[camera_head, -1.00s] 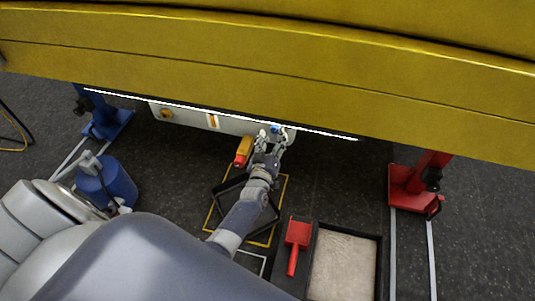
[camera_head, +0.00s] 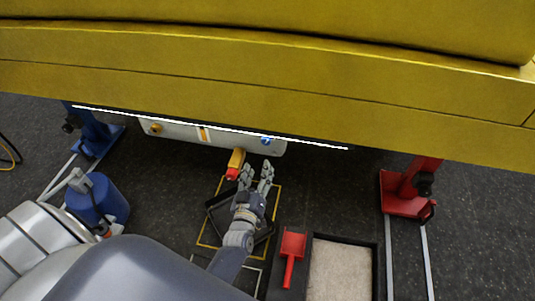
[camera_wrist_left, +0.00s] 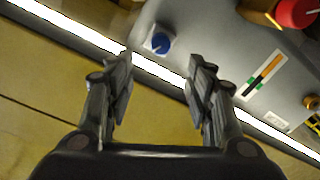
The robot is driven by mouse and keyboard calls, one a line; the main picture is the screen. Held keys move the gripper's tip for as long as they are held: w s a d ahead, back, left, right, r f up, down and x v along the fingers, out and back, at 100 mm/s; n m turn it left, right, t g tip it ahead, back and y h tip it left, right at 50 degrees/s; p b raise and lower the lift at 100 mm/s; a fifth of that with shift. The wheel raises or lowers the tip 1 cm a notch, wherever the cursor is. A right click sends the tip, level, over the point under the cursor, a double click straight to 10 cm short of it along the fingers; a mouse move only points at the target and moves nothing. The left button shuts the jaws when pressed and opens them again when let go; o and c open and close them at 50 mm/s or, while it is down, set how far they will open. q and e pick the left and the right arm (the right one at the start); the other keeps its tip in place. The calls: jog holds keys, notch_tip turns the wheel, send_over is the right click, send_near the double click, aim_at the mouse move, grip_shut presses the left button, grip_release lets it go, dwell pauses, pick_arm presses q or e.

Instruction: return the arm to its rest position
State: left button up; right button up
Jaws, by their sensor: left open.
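My left gripper (camera_head: 255,178) is open and empty in the head view, below the grey control panel (camera_head: 215,137) under the yellow boom (camera_head: 270,90). Its two fingers also show spread apart in the left wrist view (camera_wrist_left: 160,85), with nothing between them. In that view the panel (camera_wrist_left: 205,50) lies beyond the fingers, with a blue knob (camera_wrist_left: 158,43) just past the left finger and a red knob at the upper right. The fingers are apart from the panel. My right gripper is not in view.
A yellow and red piece (camera_head: 235,165) hangs beside my gripper. A black frame lies under my arm. A red scoop (camera_head: 291,250) and a sand tray (camera_head: 313,270) are at the lower right. Blue (camera_head: 97,135) and red (camera_head: 405,200) stands flank the boom.

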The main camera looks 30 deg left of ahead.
pick_arm(q)
jog(key=s+d+f+m+g+h, duration=0.6)
jog(key=s+d+f+m+g, duration=0.1)
jog(key=s+d+f, duration=0.15)
jog(key=s+a+f+m+g+p, duration=0.1)
jog(key=s+f+g+p, duration=0.2)
jog(key=s, duration=0.9)
jog(key=s+a+f+m+g+p, duration=0.1)
jog(key=s+f+g+p, duration=0.2)
jog(key=s+p, duration=0.6)
jog(key=s+a+f+m+g+y+p, duration=0.1)
jog(key=s+f+g+p, duration=0.2)
jog(key=s, duration=1.2)
notch_tip(320, 180, down, 3)
jog(key=p, duration=0.3)
jog(key=shift+s+a+r+m+p, duration=0.15)
jog(key=shift+a+m+p, duration=0.2)
jog(key=shift+a+m, duration=0.05)
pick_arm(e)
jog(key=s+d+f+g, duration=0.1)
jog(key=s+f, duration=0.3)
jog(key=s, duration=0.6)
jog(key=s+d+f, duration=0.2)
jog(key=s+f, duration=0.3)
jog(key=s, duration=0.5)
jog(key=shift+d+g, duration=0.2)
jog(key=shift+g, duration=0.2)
